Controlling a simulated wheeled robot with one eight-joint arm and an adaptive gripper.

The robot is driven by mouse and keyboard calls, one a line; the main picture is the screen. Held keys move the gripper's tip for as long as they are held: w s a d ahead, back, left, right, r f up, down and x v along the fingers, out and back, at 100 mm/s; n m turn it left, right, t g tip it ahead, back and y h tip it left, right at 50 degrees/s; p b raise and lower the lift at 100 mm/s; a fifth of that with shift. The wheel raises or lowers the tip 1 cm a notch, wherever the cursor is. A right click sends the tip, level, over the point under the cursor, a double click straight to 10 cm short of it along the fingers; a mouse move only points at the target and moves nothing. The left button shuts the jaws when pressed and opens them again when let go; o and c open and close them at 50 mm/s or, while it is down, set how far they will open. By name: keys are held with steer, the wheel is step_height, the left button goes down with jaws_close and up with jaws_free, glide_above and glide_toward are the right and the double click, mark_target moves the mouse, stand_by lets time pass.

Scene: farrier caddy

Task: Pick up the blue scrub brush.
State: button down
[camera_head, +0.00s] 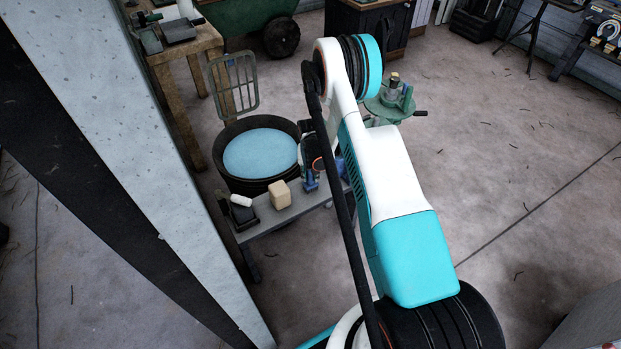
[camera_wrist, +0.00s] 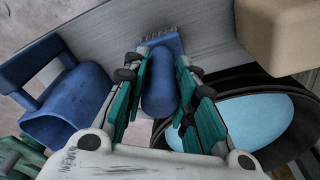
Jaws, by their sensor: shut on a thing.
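The blue scrub brush (camera_wrist: 158,92) lies between the two fingers of my gripper (camera_wrist: 160,72) in the wrist view. Its rounded handle points toward my palm, and its wider bristled head shows beyond the fingertips. The green finger pads are closed against the handle's sides. The brush is over or on the grey bench (camera_wrist: 108,38); I cannot tell whether it touches the top. In the head view my arm covers most of my gripper, and a small blue shape (camera_head: 310,180) at the bench's back edge may be the brush.
A blue mug-like container (camera_wrist: 72,108) stands left of the brush in the wrist view. A beige block (camera_head: 280,194) and a white roll (camera_head: 241,201) are on the bench in the head view. A black tub (camera_head: 255,186) of water stands behind it.

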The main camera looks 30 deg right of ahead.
step_height(320, 180, up, 20)
steer(key=p, duration=0.6)
steer(key=shift+p, duration=0.4)
steer(key=c, duration=1.9)
jaws_free()
jaws_close()
